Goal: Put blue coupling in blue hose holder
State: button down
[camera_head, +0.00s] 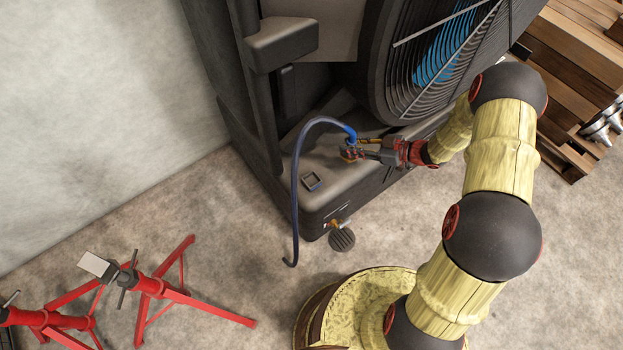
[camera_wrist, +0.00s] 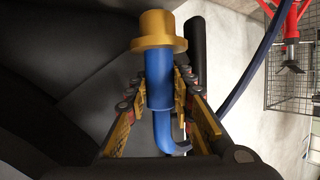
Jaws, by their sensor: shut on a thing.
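The blue coupling (camera_wrist: 158,93) is a blue cylinder with a brass-coloured flanged end (camera_wrist: 158,32), seen in the wrist view. My gripper (camera_wrist: 160,88) is shut on its blue body, with a finger on each side. In the head view my gripper (camera_head: 352,150) is above the dark base of the large machine. The blue hose (camera_head: 299,165) runs from the coupling in an arch and hangs down over the machine's front edge.
The large dark machine (camera_head: 230,70) carries a big round drum with a wire grille (camera_head: 440,60). A brass fitting and round dark disc (camera_head: 342,239) are at its front. Red stands (camera_head: 165,285) are on the floor at lower left. Wooden pallets (camera_head: 570,80) are at right.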

jog(key=shift+s+a+f+b, duration=0.3)
jog(key=shift+a+f+b, duration=1)
jog(key=shift+a+f, duration=0.9)
jog(key=shift+s+a+f+b, duration=0.35)
jog(key=shift+a+f+b, duration=1)
jog(key=shift+a+f, duration=0.8)
jog(key=shift+s+a+f+b, duration=0.3)
jog(key=shift+a+f+b, duration=1)
jog(key=shift+a+f, duration=0.9)
jog(key=shift+a+r, duration=0.1)
jog(key=shift+a, duration=0.05)
jog(key=c, duration=1.7)
grip_release()
jog(key=shift+o, duration=0.8)
